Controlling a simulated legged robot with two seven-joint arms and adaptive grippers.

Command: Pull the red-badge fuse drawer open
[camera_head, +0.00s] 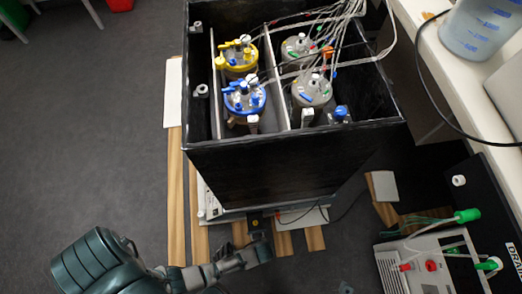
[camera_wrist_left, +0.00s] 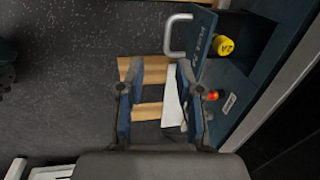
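In the left wrist view a dark blue panel fills the right side. A small red badge (camera_wrist_left: 213,95) sits on it beside a pale label (camera_wrist_left: 229,102). A round yellow badge (camera_wrist_left: 223,45) and a pale bar handle (camera_wrist_left: 178,36) are farther up. My left gripper (camera_wrist_left: 158,70) is open, its fingers apart, with the right finger close to the panel near the red badge. I cannot tell whether it touches. Any handle by the red badge is hidden or unclear. In the head view my left gripper (camera_head: 262,246) is low in front of the black box. My right gripper is not in view.
The black open box (camera_head: 270,170) holds several capped vessels with cables. Wooden slats (camera_head: 176,200) lie beneath it. A white control unit (camera_head: 435,265) with coloured plugs stands at lower right, and a white bench (camera_head: 440,60) runs along the right.

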